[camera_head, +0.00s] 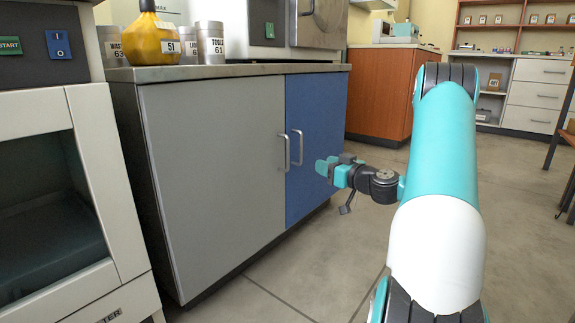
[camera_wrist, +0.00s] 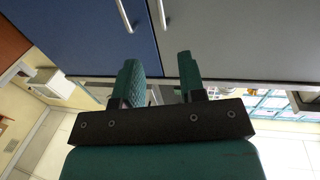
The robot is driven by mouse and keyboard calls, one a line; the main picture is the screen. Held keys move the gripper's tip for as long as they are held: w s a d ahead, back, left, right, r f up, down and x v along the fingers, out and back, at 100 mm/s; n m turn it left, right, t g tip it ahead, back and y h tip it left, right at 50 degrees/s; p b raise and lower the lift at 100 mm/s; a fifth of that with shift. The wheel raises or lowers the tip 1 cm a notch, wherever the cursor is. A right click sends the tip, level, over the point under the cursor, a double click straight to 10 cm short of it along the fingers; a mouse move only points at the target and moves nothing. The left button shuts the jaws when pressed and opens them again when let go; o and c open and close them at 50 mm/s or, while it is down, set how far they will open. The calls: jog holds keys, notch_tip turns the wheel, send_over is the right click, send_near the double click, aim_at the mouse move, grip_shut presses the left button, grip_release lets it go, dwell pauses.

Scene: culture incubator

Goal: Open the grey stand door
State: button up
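The grey stand door (camera_head: 215,175) is the large left door of the low stand and looks closed. Its upright bar handle (camera_head: 285,153) is at the door's right edge. In the wrist view the grey door (camera_wrist: 235,38) fills the upper right, with its handle (camera_wrist: 162,12) at the top edge. My gripper (camera_head: 325,168) is to the right of the handle, in front of the blue door. In the wrist view my gripper (camera_wrist: 158,62) has its two teal fingers apart with nothing between them. It does not touch the handle.
The blue door (camera_head: 314,135) with its own handle (camera_head: 298,147) adjoins the grey door. A yellow flask (camera_head: 152,42) and metal cans (camera_head: 210,42) stand on the stand top (camera_head: 230,70). A white cabinet (camera_head: 75,190) is close on the left. The floor (camera_head: 310,270) in front is clear.

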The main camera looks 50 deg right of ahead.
jog(key=w+p, duration=0.1)
jog(key=p, duration=1.4)
send_near(288, 152)
jog(key=w+r, duration=0.1)
jog(key=w, duration=0.1)
jog(key=w+b, duration=0.1)
jog(key=w, duration=0.1)
jog(key=w+d+b, duration=0.1)
jog(key=w, duration=0.2)
jog(key=w+f+b, duration=0.1)
jog(key=w, duration=0.1)
jog(key=shift+w+d, duration=0.15)
jog(key=shift+w+d+r+b, duration=0.15)
jog(key=shift+w+b, duration=0.15)
jog(key=shift+w, duration=0.35)
grip_shut()
